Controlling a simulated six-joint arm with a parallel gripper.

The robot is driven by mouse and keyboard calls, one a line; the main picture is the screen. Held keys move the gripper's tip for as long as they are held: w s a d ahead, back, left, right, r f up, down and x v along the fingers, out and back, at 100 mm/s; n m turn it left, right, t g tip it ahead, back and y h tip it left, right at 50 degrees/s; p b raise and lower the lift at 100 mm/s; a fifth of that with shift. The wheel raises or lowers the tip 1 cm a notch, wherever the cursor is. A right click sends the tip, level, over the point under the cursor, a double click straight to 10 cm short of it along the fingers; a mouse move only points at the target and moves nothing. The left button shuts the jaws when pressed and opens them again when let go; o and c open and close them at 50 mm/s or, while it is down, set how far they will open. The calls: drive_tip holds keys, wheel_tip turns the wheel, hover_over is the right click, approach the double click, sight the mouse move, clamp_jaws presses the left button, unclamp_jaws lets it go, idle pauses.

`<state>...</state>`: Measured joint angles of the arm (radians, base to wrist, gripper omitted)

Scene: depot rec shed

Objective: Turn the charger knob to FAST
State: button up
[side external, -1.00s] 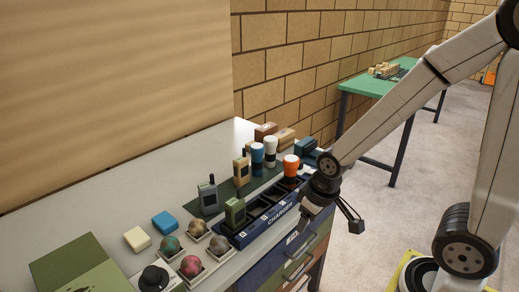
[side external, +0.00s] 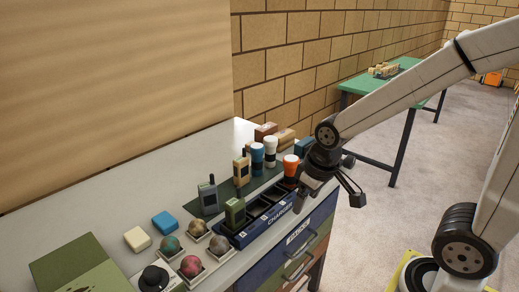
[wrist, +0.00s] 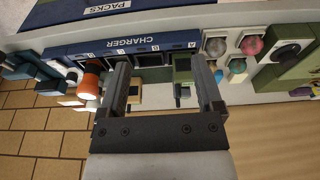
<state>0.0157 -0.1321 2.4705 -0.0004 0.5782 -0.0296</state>
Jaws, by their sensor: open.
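A black round knob (side external: 155,276) sits on a pale plate at the bench's near left, partly cut by the lower edge of the side view. It shows at the right of the wrist view (wrist: 288,53); no FAST marking can be read. The navy charger (side external: 272,222) lies along the bench's front edge, with its name and slots visible in the wrist view (wrist: 150,45). My gripper (side external: 302,200) is at the charger's far end, away from the knob. In the wrist view its fingers (wrist: 160,75) are apart with nothing gripped between them.
Several coloured balls (side external: 191,265) in dishes lie between charger and knob. A green box (side external: 75,265) is beside the knob. Drawers (side external: 298,250) are below the front edge.

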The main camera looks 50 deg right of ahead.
drive_tip(key=w+d+n, duration=0.1)
drive_tip(key=w+d, duration=0.5)
drive_tip(key=d, duration=0.1)
drive_tip(key=w+d+r+n+g, duration=0.1)
drive_tip(key=w+d, duration=0.6)
drive_tip(key=w+d+n+g, duration=0.1)
drive_tip(key=w+d, duration=0.5)
drive_tip(key=w, duration=0.1)
drive_tip(key=shift+d+r+n, duration=0.25)
drive_tip(key=shift+d+n, duration=0.15)
drive_tip(key=shift+n, duration=0.7)
drive_tip(key=shift+w+d+f, duration=0.25)
drive_tip(key=shift+d+f, duration=0.95)
drive_tip(key=shift+d, duration=0.25)
drive_tip(key=shift+w+d+f, duration=0.25)
drive_tip(key=shift+d+f, duration=0.95)
drive_tip(key=shift+d, duration=0.25)
drive_tip(key=shift+w+d+f, duration=0.25)
drive_tip(key=shift+d+f, duration=0.95)
drive_tip(key=shift+d, duration=0.25)
drive_tip(key=shift+f, duration=0.1)
drive_tip(key=shift+d+f, duration=0.1)
drive_tip(key=shift+f, duration=3.65)
